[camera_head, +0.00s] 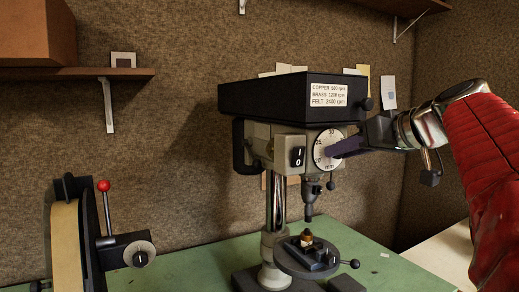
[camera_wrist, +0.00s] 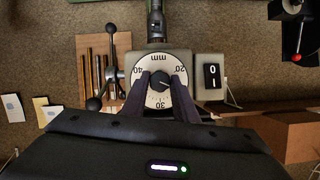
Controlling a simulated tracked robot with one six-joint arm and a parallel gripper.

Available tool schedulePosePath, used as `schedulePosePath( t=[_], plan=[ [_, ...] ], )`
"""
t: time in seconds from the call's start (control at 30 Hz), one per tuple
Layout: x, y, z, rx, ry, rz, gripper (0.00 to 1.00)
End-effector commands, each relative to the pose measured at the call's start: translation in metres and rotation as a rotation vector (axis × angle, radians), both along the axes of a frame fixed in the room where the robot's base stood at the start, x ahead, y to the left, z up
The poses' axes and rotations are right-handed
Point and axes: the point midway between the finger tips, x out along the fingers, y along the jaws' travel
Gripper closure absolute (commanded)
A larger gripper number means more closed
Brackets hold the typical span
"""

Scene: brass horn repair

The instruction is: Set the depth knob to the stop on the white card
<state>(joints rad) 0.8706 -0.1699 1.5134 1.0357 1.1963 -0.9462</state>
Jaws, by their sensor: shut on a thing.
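The drill press (camera_head: 262,150) has a round white depth dial (camera_head: 326,137) on its front. The dial also shows upside down in the wrist view (camera_wrist: 160,62), with 20, 30, 40 and mm legible. My gripper (camera_wrist: 160,80) is shut on the dark depth knob (camera_wrist: 159,86) at the dial's centre, one finger on each side. A light pointer mark on the knob seems to lie between 20 and 30. In the head view my gripper (camera_head: 338,151) covers the knob. A white card (camera_head: 389,92) hangs on the wall behind; its writing is too small to read.
A white label (camera_head: 328,95) on the press head lists copper, brass and felt speeds. A power switch (camera_head: 297,156) is beside the dial. A small part sits on the round press table (camera_head: 290,262). A belt machine with a red-knobbed lever (camera_head: 104,186) stands left.

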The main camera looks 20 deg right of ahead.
Motion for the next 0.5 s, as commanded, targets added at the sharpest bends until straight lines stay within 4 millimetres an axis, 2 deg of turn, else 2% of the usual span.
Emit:
schedulePosePath(
  t=[0.5],
  plan=[
    [0.0008,-0.0058,-0.0016,0.407,0.056,-0.004,0.96]
  ],
)
